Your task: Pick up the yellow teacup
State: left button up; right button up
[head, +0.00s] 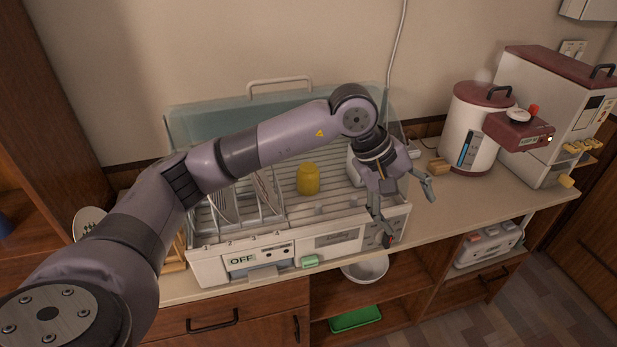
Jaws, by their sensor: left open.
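The yellow teacup (308,179) stands on the slatted rack inside the white dish dryer (212,268), just right of the plate holder. It looks like a plain rounded yellow cup, and I cannot make out a handle. My left gripper (408,216) is open and empty, to the right of the teacup and over the dryer's front right corner. Its fingers are spread apart and point down and toward the front, and they do not touch the cup. My left arm reaches across above the dryer and hides part of its lid and rack. My right gripper is not in view.
Plates (224,205) stand upright in the rack left of the teacup. The dryer's clear lid (215,130) is raised behind. A white and red dispenser (466,130) and a larger machine (545,125) stand at the right. The counter (455,205) is bare right of the dryer.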

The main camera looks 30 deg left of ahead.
pick_arm(q)
jog(key=w+a+r+y, duration=0.1)
jog(key=a+r+y, duration=0.15)
jog(key=a, duration=0.45)
jog(key=w+a+r+y, duration=0.1)
jog(key=w+a+y, duration=0.15)
jog(key=a, duration=0.45)
jog(key=y, duration=0.4)
send_near(309, 170)
jog(key=p+x, duration=0.1)
jog(key=x, duration=0.2)
jog(key=a+p+x, duration=0.1)
jog(key=x, duration=0.2)
jog(key=shift+a+f, duration=0.1)
jog(key=shift+f, duration=0.1)
jog(key=shift+w+a+f+p, duration=0.1)
jog(key=shift+w+f+p, duration=0.15)
jog(key=shift+f, duration=0.3)
jog(key=x, duration=0.1)
jog(key=p+x, duration=0.1)
jog(key=x, duration=0.1)
jog(key=p+x, duration=0.1)
jog(key=shift+w+d+f, duration=0.15)
jog(key=shift+d+f, duration=0.15)
jog(key=shift+f, duration=0.4)
jog(key=shift+c, duration=0.5)
jog(key=c, duration=1.2)
